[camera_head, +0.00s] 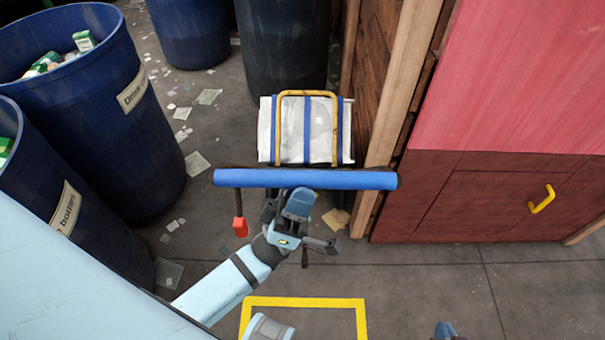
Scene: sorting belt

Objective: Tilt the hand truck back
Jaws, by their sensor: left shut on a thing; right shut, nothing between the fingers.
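The hand truck's blue handle bar (350,180) runs across the middle of the head view. Its yellow frame (307,93) shows behind it, with a white load (268,135) and blue straps. A red-tipped lever (240,226) hangs below the bar's left part. My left gripper (291,198) is shut on the handle bar near its middle. It hides part of the bar's lower side. Only a small blue-grey part of my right gripper (447,330) shows at the bottom edge, apart from the hand truck. The truck's wheels and foot are hidden.
A wooden wall and red cabinet (480,195) with a yellow handle (542,199) stand close at right. Paper scraps litter the floor. A yellow floor outline (305,301) lies in front.

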